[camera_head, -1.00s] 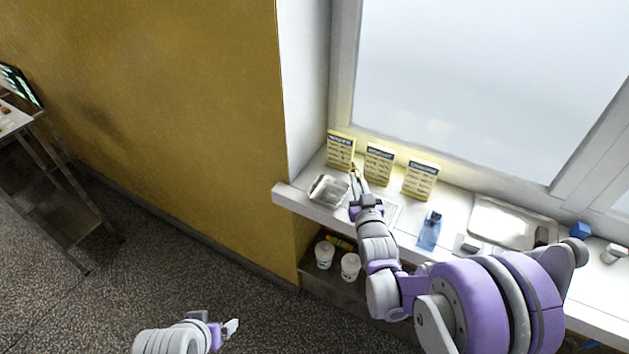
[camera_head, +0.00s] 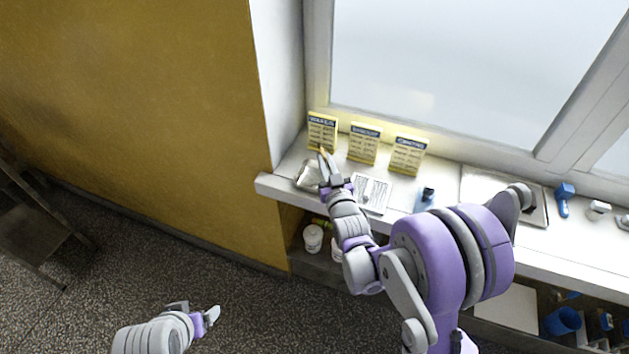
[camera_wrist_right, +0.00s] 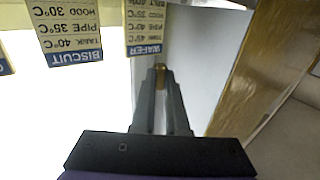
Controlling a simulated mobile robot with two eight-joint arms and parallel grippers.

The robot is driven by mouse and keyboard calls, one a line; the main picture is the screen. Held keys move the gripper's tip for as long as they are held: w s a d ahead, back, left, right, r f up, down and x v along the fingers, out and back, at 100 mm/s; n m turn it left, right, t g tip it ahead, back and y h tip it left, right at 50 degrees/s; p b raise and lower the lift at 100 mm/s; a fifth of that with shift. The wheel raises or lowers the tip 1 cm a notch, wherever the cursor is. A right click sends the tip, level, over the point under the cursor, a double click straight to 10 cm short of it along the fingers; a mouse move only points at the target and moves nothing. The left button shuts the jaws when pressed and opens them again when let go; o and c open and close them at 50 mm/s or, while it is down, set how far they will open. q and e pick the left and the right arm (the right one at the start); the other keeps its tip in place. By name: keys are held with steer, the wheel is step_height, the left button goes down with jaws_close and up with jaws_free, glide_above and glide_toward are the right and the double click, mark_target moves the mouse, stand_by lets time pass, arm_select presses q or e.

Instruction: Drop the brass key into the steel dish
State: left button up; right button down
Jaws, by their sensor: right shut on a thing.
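The brass key (camera_wrist_right: 159,74) shows as a small brass-coloured piece between the fingertips of my right gripper (camera_wrist_right: 160,90) in the right wrist view. In the head view my right gripper (camera_head: 325,163) is shut on it, with its fingers in front of the right part of the steel dish (camera_head: 306,177). The dish sits at the left end of the white sill, partly hidden by the gripper. I cannot tell the height of the key over it. My left gripper (camera_head: 196,313) is open and empty, low over the floor.
Three yellow cards stand behind the dish: wafer (camera_head: 322,131), biscuit (camera_head: 364,143) and another (camera_head: 408,154). A printed sheet (camera_head: 372,192), a blue item (camera_head: 424,198) and a metal tray (camera_head: 487,187) lie to the right. White tubs (camera_head: 313,238) stand on a lower shelf.

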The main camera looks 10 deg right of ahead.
step_height(320, 180, down, 2)
steer(key=shift+f+b, duration=0.25)
steer(key=shift+b, duration=0.15)
arm_select(q)
steer(key=shift+s+f, duration=0.3)
steer(key=shift+f, duration=0.5)
arm_select(e)
steer(key=c, duration=0.8)
jaws_free()
steer(key=shift+c, duration=0.2)
arm_select(q)
steer(key=shift+s+f+b, duration=0.25)
steer(key=shift+f+b, duration=0.65)
steer(key=shift+f, duration=0.2)
arm_select(e)
steer(key=s, duration=1)
steer(key=shift+s, duration=0.4)
